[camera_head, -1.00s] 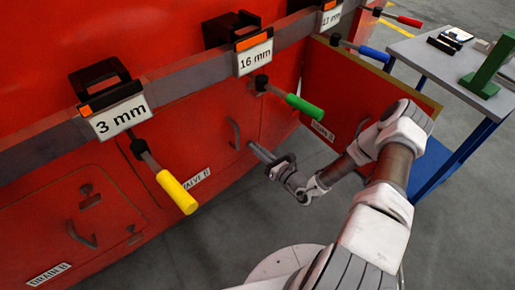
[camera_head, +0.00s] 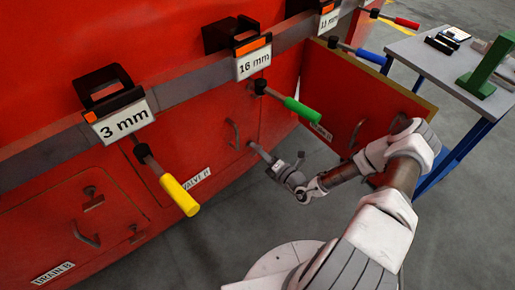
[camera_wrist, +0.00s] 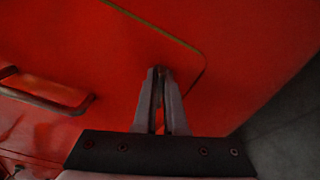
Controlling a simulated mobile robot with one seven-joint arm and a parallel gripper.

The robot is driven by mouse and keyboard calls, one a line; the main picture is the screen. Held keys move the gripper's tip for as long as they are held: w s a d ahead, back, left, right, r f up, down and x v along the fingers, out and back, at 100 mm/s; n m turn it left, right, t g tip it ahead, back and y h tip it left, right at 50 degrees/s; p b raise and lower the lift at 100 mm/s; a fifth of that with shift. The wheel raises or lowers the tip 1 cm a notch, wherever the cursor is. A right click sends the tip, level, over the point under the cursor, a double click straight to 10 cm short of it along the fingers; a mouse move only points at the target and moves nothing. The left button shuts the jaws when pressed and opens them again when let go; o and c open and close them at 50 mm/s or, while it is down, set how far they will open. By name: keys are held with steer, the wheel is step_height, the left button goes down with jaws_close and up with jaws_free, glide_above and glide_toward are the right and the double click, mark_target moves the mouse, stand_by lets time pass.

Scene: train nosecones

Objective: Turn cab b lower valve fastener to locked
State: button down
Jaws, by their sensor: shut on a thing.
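The red valve B hatch (camera_head: 205,150) is in the middle of the head view, with a white label (camera_head: 197,183) partly behind the yellow grip. My gripper (camera_head: 252,146) reaches its right edge, to the right of the hatch's bar handle (camera_head: 234,134). In the wrist view my gripper (camera_wrist: 161,74) has its fingertips close together at the hatch panel, near its rounded corner seam. It is shut on a small part between the fingers, seemingly the lower valve fastener. The fingers hide most of it, so I cannot tell its turn position.
Yellow (camera_head: 178,194), green (camera_head: 303,110) and blue (camera_head: 369,55) grips stick out from the cab above and beside the hatch. An open red door panel (camera_head: 345,90) stands behind my arm. A blue-legged table (camera_head: 432,58) is at the right. Grey floor lies below.

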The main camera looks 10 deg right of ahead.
steer(key=shift+f+m, duration=0.1)
steer(key=shift+m, duration=2.2)
steer(key=c, duration=1)
jaws_free()
steer(key=shift+s, duration=0.15)
